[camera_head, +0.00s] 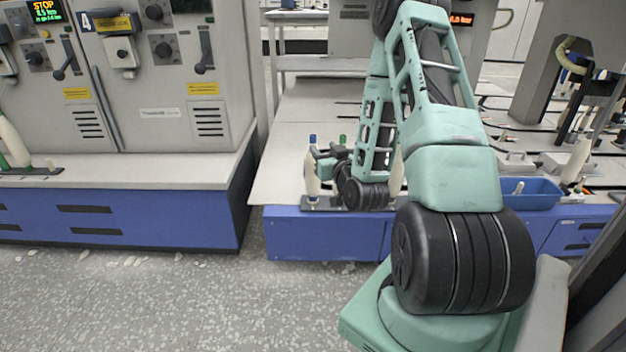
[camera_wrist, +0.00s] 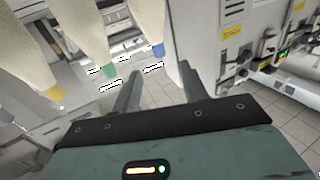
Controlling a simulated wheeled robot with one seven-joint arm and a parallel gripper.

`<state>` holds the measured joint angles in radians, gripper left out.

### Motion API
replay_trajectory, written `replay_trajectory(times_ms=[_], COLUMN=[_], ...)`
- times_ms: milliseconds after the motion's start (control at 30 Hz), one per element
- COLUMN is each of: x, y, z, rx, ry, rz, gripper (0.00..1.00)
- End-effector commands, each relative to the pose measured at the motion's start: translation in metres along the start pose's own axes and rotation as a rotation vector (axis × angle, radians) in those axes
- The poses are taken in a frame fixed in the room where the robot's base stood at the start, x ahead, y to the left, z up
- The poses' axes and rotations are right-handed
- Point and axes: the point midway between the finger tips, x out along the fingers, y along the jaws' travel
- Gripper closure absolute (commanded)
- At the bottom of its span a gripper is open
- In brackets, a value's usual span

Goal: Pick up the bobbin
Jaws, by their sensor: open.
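Cream bobbins stand on a dark tray (camera_head: 322,204) at the front of the middle table. The left one, a blue-tipped bobbin (camera_head: 312,182), stands upright by my gripper (camera_head: 320,159). Behind it a green tip (camera_head: 342,139) shows, its body mostly hidden by my arm. A third cream bobbin (camera_head: 397,178) is partly hidden behind my arm.
A blue bin (camera_head: 530,194) lies right of my arm on the table. A grey machine cabinet (camera_head: 150,110) stands on the left, with more bobbins (camera_head: 12,142) at its far left. The table surface (camera_head: 285,165) left of the tray is clear.

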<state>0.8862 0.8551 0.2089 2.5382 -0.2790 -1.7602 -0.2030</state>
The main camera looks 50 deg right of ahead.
Motion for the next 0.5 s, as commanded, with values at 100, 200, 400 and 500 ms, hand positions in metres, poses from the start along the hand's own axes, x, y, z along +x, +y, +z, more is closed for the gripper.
replay_trajectory(times_ms=[100, 200, 400, 500], x=[0.013, 0.032, 0.053, 0.058], y=[0.000, 0.000, 0.000, 0.000], z=[0.003, 0.000, 0.000, 0.001], rx=[-0.001, 0.000, 0.000, 0.000], ry=[0.006, 0.005, 0.001, 0.002], rz=[0.001, 0.000, 0.000, 0.000], gripper=[0.57, 0.57, 0.57, 0.57])
